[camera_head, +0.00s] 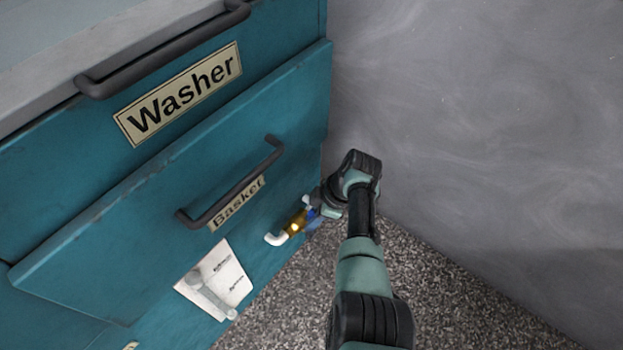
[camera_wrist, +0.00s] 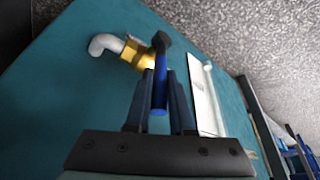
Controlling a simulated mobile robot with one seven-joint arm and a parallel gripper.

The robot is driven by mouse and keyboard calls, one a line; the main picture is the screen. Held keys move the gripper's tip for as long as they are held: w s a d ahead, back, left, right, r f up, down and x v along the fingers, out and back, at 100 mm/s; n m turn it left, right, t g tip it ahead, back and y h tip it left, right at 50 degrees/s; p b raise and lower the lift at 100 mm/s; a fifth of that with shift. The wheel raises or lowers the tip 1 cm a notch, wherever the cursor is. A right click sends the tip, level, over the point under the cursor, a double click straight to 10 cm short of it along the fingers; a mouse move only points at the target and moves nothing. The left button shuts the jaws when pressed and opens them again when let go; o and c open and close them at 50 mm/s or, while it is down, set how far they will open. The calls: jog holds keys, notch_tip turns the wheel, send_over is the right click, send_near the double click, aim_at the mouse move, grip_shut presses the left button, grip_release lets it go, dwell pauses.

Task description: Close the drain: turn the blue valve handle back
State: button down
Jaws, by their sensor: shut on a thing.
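The blue valve handle (camera_wrist: 160,83) sits between the two fingers of my gripper (camera_wrist: 161,95) in the wrist view, and the fingers are shut on it. The handle joins a brass valve body (camera_wrist: 135,52) with a white bent outlet pipe (camera_wrist: 103,43). In the head view the brass valve (camera_head: 295,223) and white pipe (camera_head: 276,239) stick out low on the teal washer front. My gripper (camera_head: 312,213) reaches the valve from the right there, and the arm partly hides the handle.
The teal washer (camera_head: 60,205) has a dark basket handle (camera_head: 232,184) above the valve and a paper sheet (camera_head: 222,272) below left of it. A grey wall (camera_head: 480,120) stands to the right. The speckled floor (camera_head: 440,290) is clear.

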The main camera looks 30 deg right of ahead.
jog(key=c, duration=0.8)
grip_release()
jog(key=p+v, duration=0.6)
jog(key=v, duration=0.7)
jog(key=shift+f, duration=0.1)
